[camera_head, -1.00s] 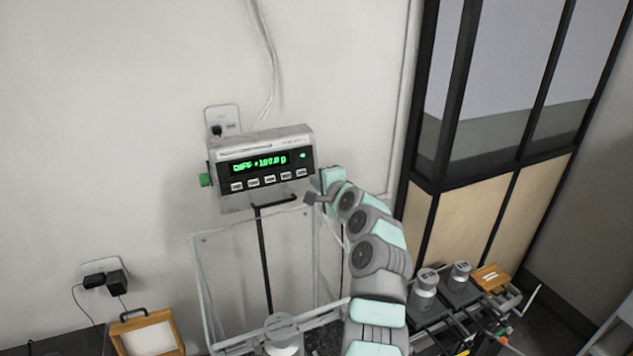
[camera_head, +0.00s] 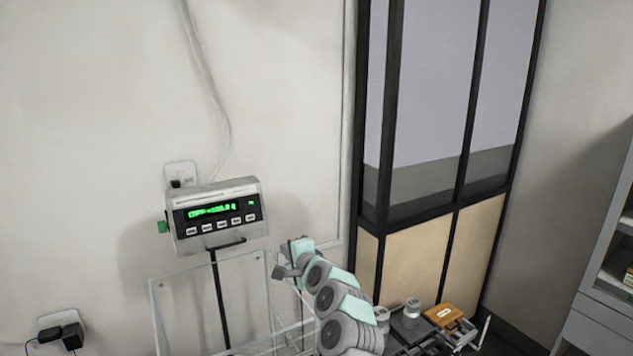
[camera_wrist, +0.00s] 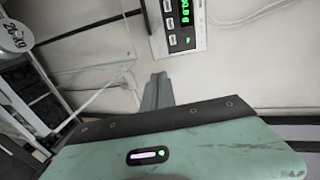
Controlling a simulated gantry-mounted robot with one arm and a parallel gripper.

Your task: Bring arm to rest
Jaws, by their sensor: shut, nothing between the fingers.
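My arm rises from the bottom of the head view, with grey and mint-green links. My gripper (camera_head: 279,272) is at its upper end, to the right of and below the scale display and close to the clear-walled weighing box. In the wrist view the fingers of my gripper (camera_wrist: 157,91) are together, with nothing between them. The scale display (camera_head: 215,216) with green digits stands on a black post; it also shows in the wrist view (camera_wrist: 181,28).
The clear-walled box (camera_head: 155,310) stands below the display, left of my arm. Metal weights (camera_head: 412,308) and an orange-brown block (camera_head: 443,315) stand to the right. A wall socket with black plugs (camera_head: 71,336) is at the lower left. A dark-framed partition (camera_head: 430,240) and shelving (camera_head: 610,240) are further right.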

